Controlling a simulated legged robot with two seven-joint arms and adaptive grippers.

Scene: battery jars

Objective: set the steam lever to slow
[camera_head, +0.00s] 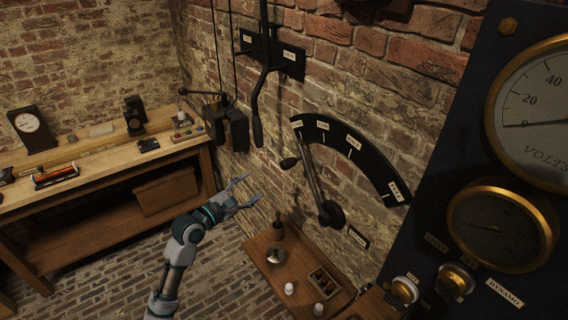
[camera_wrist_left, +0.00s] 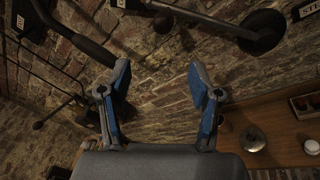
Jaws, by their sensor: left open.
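The steam lever (camera_head: 312,180) is a dark rod on a round pivot on the brick wall, with a dark knob (camera_head: 289,162) on its side. It points up-left to the leftmost end of a black curved plate (camera_head: 375,165) with several small white labels, too small to read surely. In the left wrist view the lever's pivot (camera_wrist_left: 262,32) and knob (camera_wrist_left: 163,22) show at the top. My left gripper (camera_head: 250,190) is open and empty, below and left of the knob, apart from it; its two blue fingers (camera_wrist_left: 158,90) show in the wrist view. My right gripper is out of view.
A black hanging handle (camera_head: 257,132) is left of the plate; it also shows in the wrist view (camera_wrist_left: 75,35). A gauge panel (camera_head: 440,215) is at right, a workbench (camera_head: 100,170) at left.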

